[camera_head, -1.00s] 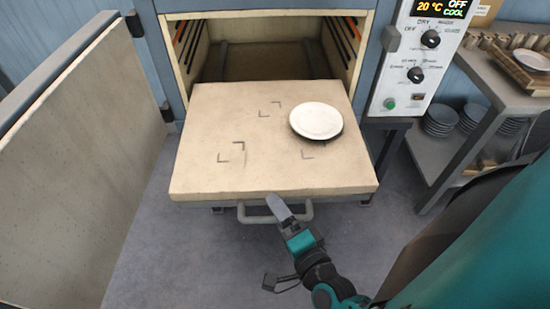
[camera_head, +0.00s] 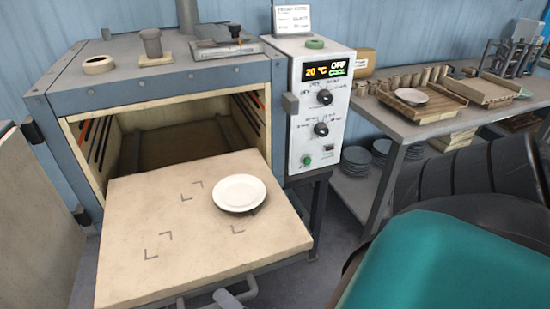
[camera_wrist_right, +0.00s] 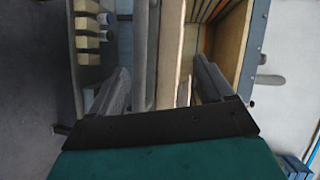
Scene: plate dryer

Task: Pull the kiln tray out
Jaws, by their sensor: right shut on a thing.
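The kiln tray (camera_head: 130,235) is a thick beige slab drawn out through the kiln's open front. A round white plate (camera_head: 240,193) lies on its right part, beside dark corner marks. The grey tray handle (camera_head: 250,288) runs along the tray's front edge, partly cut off at the bottom of the head view. My right gripper (camera_head: 230,299) is at the handle, with only its tip showing there. In the right wrist view my right gripper (camera_wrist_right: 160,88) is shut on the handle (camera_wrist_right: 143,50), with the tray edge just beyond. My left gripper is out of view.
The kiln (camera_head: 170,80) has its door (camera_head: 40,225) swung open at left. Its control panel (camera_head: 320,105) reads 20 °C. A side table (camera_head: 400,125) at right carries boards and small pieces, with stacked plates (camera_head: 355,158) below.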

